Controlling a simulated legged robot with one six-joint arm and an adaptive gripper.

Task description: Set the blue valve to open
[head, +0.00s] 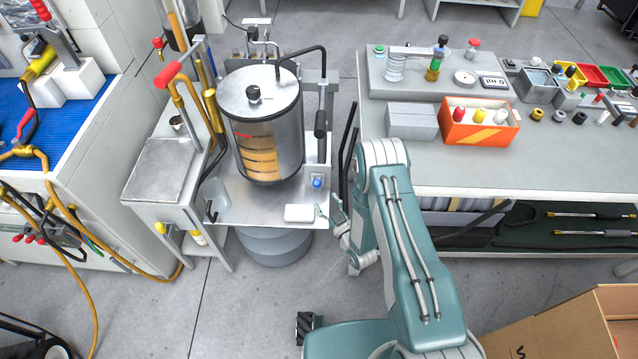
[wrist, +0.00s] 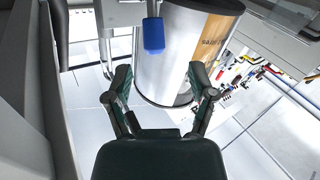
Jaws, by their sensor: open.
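The blue valve (head: 317,182) is a small blue handle on a pale fitting at the lower right of the steel tank's stand in the head view. In the wrist view the blue valve (wrist: 153,34) hangs from a metal stem at the top middle, its handle pointing down the picture. My gripper (wrist: 160,82) is open and empty, its two dark fingers spread apart. The valve shows above the gap between the fingertips and appears apart from them. In the head view my gripper (head: 330,209) is just below and right of the valve, partly hidden by my arm.
The steel tank (head: 262,115) stands behind the valve, with a small white box (head: 299,213) on the stand's front edge. A grey workbench (head: 560,165) with an orange bin (head: 480,138) is to the right. A cardboard box (head: 560,325) is at the lower right.

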